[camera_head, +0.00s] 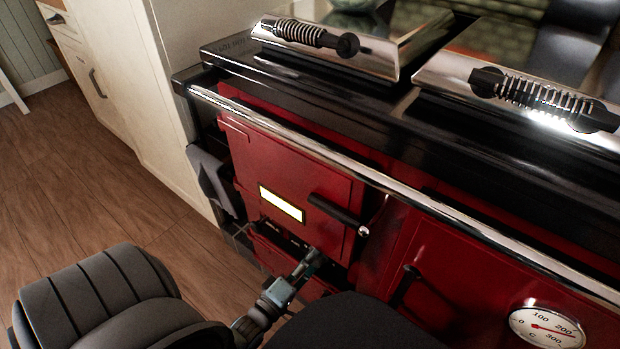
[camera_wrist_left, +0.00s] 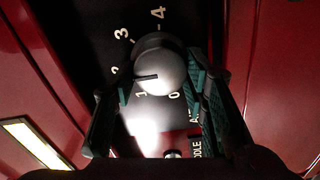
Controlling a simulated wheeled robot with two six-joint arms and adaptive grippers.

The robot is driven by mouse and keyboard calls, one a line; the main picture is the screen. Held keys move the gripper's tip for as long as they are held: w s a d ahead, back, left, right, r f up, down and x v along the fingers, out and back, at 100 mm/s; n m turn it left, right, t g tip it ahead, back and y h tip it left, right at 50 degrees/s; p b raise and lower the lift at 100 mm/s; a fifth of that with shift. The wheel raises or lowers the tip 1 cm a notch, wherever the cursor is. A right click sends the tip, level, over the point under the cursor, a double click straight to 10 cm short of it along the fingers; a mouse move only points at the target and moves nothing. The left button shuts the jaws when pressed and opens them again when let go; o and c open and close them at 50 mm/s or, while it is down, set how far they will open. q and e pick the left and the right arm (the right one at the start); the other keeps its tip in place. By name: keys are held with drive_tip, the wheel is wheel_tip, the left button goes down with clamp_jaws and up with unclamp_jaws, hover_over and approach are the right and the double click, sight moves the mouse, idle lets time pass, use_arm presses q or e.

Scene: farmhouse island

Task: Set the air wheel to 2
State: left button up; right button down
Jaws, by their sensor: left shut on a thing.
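The air wheel (camera_wrist_left: 160,68) is a round grey knob on a black plate, low on the red range front. In the left wrist view its dark pointer line points left and slightly down, between the white 1 and 2 and looking closer to the 2. My left gripper (camera_wrist_left: 150,98) has its teal-padded fingers on either side of the wheel and is shut on it. In the head view the left gripper (camera_head: 308,262) reaches the range below the upper door, and it hides the wheel. My right gripper is not in view.
The red door (camera_head: 285,165) with a pale label and black handle is just above the gripper. A chrome rail (camera_head: 330,160) runs along the range front. A temperature dial (camera_head: 547,327) is at the lower right. Open wood floor (camera_head: 90,190) lies to the left.

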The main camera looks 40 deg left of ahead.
use_arm(q)
drive_tip(key=shift+f, duration=0.1)
drive_tip(key=o, duration=1.1)
drive_tip(key=shift+o, duration=0.2)
drive_tip(key=s, duration=1.2)
drive_tip(key=shift+d, duration=0.15)
